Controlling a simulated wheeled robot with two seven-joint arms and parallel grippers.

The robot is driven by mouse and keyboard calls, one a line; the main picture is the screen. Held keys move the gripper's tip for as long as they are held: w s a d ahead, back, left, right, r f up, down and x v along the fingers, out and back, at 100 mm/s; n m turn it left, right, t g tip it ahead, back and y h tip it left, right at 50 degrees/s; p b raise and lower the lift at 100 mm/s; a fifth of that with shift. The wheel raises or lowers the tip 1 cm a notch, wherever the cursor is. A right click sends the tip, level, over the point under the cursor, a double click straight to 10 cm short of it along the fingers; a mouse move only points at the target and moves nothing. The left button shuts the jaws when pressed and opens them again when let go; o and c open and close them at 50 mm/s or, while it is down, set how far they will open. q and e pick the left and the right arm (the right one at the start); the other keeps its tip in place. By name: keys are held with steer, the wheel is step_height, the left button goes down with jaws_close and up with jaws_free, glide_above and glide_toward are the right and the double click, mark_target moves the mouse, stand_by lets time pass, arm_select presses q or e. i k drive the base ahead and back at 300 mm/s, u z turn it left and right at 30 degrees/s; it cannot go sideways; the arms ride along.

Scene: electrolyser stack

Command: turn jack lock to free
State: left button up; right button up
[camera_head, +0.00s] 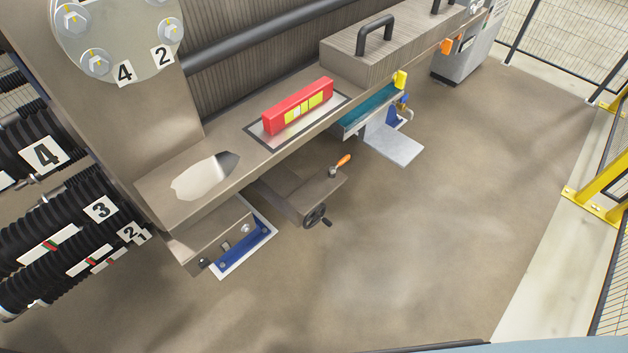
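A lever with an orange handle (342,161), which looks like the jack lock, stands on top of a brown-grey jack block (318,192) that juts out below the long beam. The lever is tilted, its orange end up and to the right. I cannot read any lock or free marking near it. A dark handwheel (315,215) with a small crank knob sits on the block's front end. Neither of my grippers is in view.
Black ribbed hoses (45,215) fill the left side. Open floor (430,230) lies right, up to a yellow-framed fence (596,195).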

mark_target(332, 170)
steer(key=u, duration=0.35)
steer(key=k, duration=0.7)
steer(key=z, duration=1)
steer(key=i, duration=1.95)
steer(key=u, duration=0.95)
steer(key=i, duration=0.3)
steer(key=u, duration=0.4)
